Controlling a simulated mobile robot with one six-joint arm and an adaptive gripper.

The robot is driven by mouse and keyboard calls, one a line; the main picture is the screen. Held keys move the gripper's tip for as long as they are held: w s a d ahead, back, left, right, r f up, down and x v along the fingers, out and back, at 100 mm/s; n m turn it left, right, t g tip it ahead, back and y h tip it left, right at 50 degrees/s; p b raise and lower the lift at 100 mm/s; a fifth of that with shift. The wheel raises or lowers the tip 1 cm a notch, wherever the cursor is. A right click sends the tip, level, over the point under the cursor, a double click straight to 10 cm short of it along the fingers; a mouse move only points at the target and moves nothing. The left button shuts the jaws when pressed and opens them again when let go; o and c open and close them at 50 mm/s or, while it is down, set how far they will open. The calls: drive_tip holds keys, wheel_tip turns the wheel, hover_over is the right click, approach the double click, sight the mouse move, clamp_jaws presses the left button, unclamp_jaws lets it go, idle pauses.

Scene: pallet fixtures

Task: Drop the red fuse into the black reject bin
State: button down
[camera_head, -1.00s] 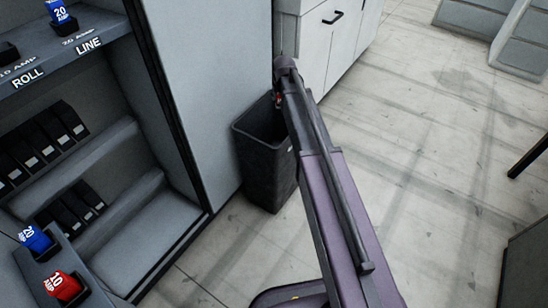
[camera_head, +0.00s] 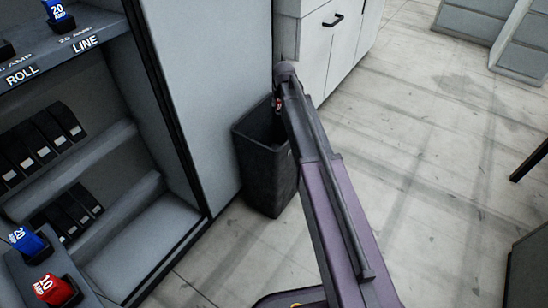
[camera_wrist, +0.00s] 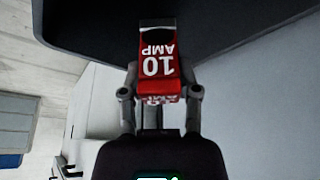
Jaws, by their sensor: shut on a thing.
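A red fuse marked 10 AMP (camera_wrist: 158,68) is held between the fingers of my gripper (camera_wrist: 160,82) in the wrist view. In the head view the held fuse is a small red spot (camera_head: 278,104) at the bin's opening, and my arm hides most of the gripper. The black bin (camera_head: 266,170) stands upright on the floor against the grey cabinet side. Its dark shape also fills the top of the wrist view (camera_wrist: 235,22). The fuse appears over the bin's mouth; its exact height against the rim is unclear.
Another red 10 AMP fuse (camera_head: 55,290) and a blue fuse (camera_head: 28,241) sit in holders at the lower left. A blue fuse (camera_head: 57,10) stands on the upper shelf (camera_head: 62,60). White drawers (camera_head: 325,45) are behind the bin.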

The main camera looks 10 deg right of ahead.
drive_tip(key=shift+f+b, duration=2.35)
drive_tip(key=shift+f, duration=0.25)
drive_tip(key=shift+c, duration=1.3)
unclamp_jaws()
drive_tip(key=shift+r, duration=0.15)
wheel_tip(320, 180, up, 6)
drive_tip(key=p, duration=0.6)
drive_tip(key=p+v, duration=2.4)
drive_tip(key=v, duration=0.1)
drive_tip(key=shift+w+a+r, duration=0.25)
drive_tip(key=shift+a+r, duration=0.05)
drive_tip(key=shift+a, duration=0.05)
